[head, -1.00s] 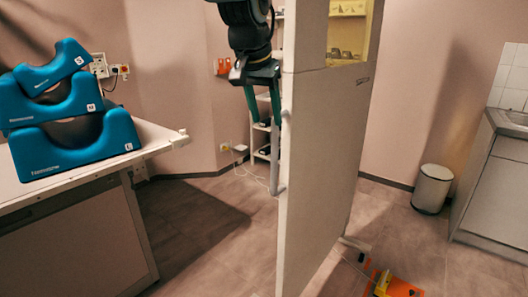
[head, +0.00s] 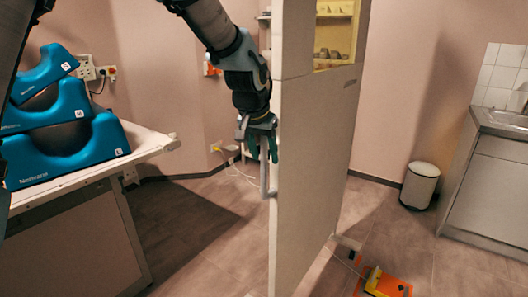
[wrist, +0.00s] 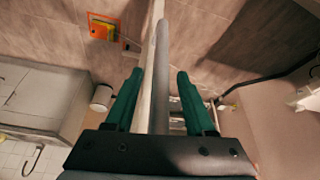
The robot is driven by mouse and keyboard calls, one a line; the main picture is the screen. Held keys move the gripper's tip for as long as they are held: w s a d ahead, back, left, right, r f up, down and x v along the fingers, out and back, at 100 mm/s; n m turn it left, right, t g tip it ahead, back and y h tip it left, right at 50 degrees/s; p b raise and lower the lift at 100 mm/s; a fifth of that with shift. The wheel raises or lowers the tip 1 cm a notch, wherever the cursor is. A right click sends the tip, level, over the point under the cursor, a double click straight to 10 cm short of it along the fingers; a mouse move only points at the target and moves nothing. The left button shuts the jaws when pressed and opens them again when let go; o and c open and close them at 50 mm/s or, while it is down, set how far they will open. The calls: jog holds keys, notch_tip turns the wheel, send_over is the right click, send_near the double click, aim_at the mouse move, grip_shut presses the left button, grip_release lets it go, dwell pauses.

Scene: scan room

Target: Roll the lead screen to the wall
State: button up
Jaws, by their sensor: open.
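The lead screen (head: 312,165) is a tall pale panel with a yellow-framed window (head: 335,35) near its top. It stands upright in mid-room, edge toward me. A grey vertical handle bar (head: 264,181) is on its left edge. My gripper (head: 262,155) is at this bar, pointing down, with dark green fingers. In the wrist view my gripper (wrist: 154,95) is open, and the bar (wrist: 161,70) and the screen's edge (wrist: 150,65) run between its fingers. I cannot tell whether a finger touches either. Most of the screen's foot is hidden.
A white bin (head: 420,186) and cabinet (head: 492,185) stand right. A table (head: 150,150) with blue cushions (head: 72,150) is left. Dark floor lies between table and screen.

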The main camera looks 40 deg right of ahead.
jog(key=shift+c, duration=0.2)
grip_shut()
dwell(1.1)
